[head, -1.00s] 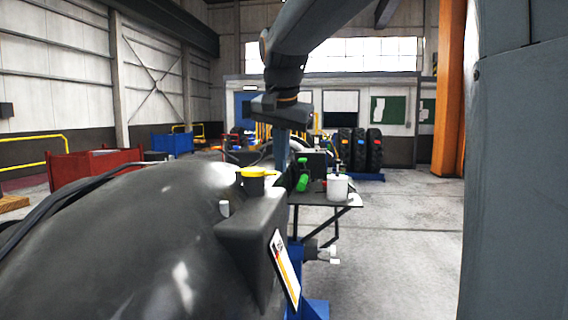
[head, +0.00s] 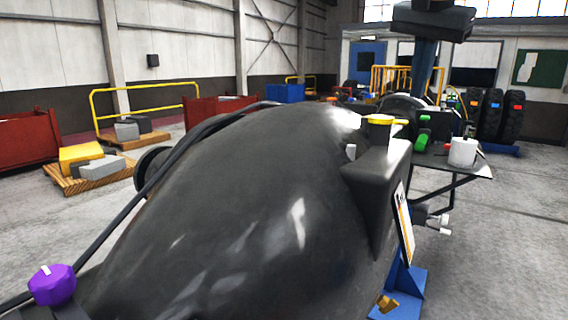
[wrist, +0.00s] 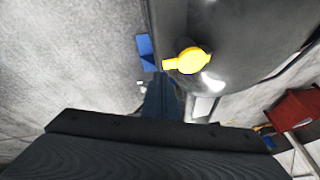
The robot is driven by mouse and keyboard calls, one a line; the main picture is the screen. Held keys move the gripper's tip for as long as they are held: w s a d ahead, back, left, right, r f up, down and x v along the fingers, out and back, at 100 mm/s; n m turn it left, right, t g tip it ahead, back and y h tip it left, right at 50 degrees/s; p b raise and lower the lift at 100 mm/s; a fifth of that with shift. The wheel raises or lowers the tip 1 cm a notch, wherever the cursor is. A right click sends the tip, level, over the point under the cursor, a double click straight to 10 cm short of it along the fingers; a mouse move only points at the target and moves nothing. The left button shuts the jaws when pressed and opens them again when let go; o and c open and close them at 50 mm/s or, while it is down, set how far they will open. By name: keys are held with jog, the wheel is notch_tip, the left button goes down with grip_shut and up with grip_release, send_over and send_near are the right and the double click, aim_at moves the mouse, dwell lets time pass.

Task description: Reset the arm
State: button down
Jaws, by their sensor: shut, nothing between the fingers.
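My gripper (head: 419,97) hangs fingers-down from its dark palm at the upper right of the head view. In the wrist view its fingers (wrist: 163,82) are together, with nothing between them. A large dark, glossy casting (head: 235,190) fills the middle of the head view. It carries a yellow cap (head: 380,120), which also shows just ahead of the fingers in the wrist view (wrist: 189,60). In the head view the fingers appear beyond and above the cap, apart from the casting. Most of my arm is out of the head frame.
A small shelf (head: 468,170) right of the casting holds a white pot (head: 462,153); a green item (head: 423,132) stands near. A purple knob (head: 52,285) is at lower left. A pallet (head: 95,178) with blocks and red bins (head: 28,142) stand left. Floor at right is open.

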jog(key=shift+a+p+x, duration=0.15)
jog(key=shift+p+x, duration=0.05)
jog(key=shift+x, duration=1.35)
jog(key=shift+a+p+x, duration=0.15)
jog(key=shift+x, duration=1.35)
